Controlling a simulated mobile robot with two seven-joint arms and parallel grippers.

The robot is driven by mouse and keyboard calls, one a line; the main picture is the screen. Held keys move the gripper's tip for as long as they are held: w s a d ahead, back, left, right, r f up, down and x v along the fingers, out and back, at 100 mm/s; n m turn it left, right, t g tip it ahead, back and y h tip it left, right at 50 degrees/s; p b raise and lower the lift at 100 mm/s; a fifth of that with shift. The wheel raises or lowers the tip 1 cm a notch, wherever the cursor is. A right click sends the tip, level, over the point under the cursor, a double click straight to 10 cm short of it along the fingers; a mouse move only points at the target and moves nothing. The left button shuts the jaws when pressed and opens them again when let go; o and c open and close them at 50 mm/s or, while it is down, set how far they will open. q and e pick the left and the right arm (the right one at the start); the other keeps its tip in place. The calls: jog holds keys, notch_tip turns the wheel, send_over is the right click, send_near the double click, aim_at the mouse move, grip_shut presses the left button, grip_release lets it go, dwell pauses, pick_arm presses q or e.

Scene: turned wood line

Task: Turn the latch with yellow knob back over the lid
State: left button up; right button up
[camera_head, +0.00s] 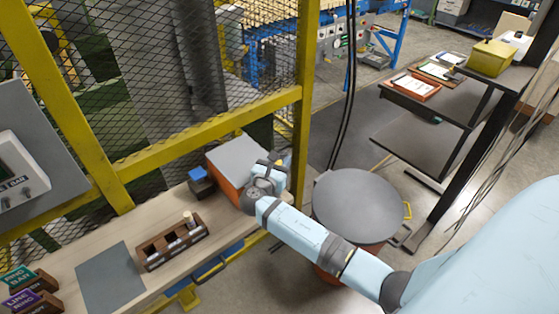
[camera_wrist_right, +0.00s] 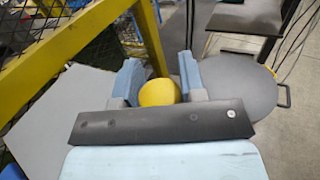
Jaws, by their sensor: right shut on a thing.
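An orange box (camera_head: 224,177) with a flat grey lid (camera_head: 238,155) stands at the far end of the workbench. My right gripper (camera_head: 270,168) is at the right edge of this box. In the right wrist view the round yellow knob (camera_wrist_right: 157,93) sits between the two blue-grey fingers, and the gripper is shut on it. The grey lid also shows in the right wrist view (camera_wrist_right: 62,112), to the left of the knob. The latch arm under the knob is hidden by the gripper, so its angle cannot be told. My left gripper is not in view.
A yellow-framed mesh fence (camera_head: 205,130) runs behind the bench (camera_head: 120,235). A wooden rack (camera_head: 172,243) and a small blue-topped block (camera_head: 200,180) stand on the bench. A round grey-topped drum (camera_head: 360,205) stands right of the box, beneath my right arm.

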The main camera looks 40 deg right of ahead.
jog(key=o, duration=0.9)
jog(key=b+v, duration=0.3)
jog(key=v, duration=1.1)
jog(key=shift+w+f, duration=0.1)
jog(key=shift+f, duration=0.05)
jog(key=s+a+f+m+y, duration=0.1)
jog(key=s+f+m+y, duration=0.2)
jog(key=s+f+y, duration=0.4)
jog(key=s+a+f+m+y, duration=0.2)
jog(key=f+m+y, duration=0.2)
jog(key=f, duration=0.5)
jog(key=s+a+m+t+y, duration=0.1)
jog(key=s+a+m+y, duration=0.2)
jog(key=s+m+y, duration=0.4)
jog(key=s+m, duration=0.4)
jog(key=m, duration=0.2)
jog(key=shift+s+a+f+m+t, duration=0.2)
jog(key=shift+s+m+t, duration=0.1)
